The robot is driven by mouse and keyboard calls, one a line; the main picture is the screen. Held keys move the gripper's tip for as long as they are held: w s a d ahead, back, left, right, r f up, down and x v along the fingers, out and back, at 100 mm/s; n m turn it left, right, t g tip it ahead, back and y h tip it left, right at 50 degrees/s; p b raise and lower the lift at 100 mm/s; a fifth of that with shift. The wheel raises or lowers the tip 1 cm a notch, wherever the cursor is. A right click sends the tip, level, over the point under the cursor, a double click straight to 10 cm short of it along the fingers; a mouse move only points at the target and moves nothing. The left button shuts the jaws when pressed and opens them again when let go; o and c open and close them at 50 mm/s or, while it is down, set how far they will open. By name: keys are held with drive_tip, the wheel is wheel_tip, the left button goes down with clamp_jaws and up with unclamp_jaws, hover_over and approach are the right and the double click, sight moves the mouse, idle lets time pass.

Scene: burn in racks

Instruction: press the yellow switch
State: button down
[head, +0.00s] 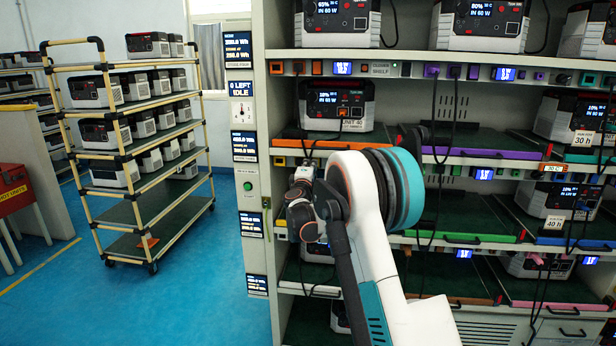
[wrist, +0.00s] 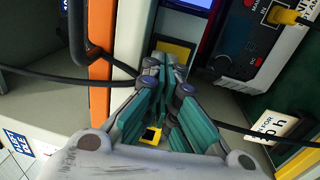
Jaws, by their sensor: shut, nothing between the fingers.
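A yellow panel piece (wrist: 176,48), which looks like the yellow switch, shows just beyond my fingertips in the wrist view, partly hidden by them. My gripper (wrist: 164,66) is shut and empty, its fingertips very close to this piece; I cannot tell whether they touch it. A second yellow square with a dark centre (wrist: 152,135) shows between the finger linkages. In the head view, my gripper (head: 304,172) is at the rack's left bay, just below the orange shelf edge. A small yellow-framed square (head: 280,161) sits on the strip left of it. My arm hides the strip to the right.
The orange shelf edge (wrist: 101,70) and a black cable (wrist: 60,77) run close to my gripper. A power unit (head: 337,105) stands on the shelf above it. More cables hang across the rack to the right. A trolley of units (head: 140,215) stands left, with blue floor between.

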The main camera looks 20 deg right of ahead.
drive_tip(key=shift+w+d+r, duration=0.1)
drive_tip(key=shift+w+d, duration=0.2)
drive_tip(key=shift+w, duration=0.25)
drive_tip(key=shift+r, duration=0.1)
drive_tip(key=shift+w+d+r, duration=0.1)
drive_tip(key=shift+w+d, duration=0.05)
drive_tip(key=shift+w, duration=0.05)
drive_tip(key=r+p+v, duration=0.3)
drive_tip(key=v, duration=1)
drive_tip(key=shift+s+a, duration=0.3)
drive_tip(key=shift+s, duration=0.1)
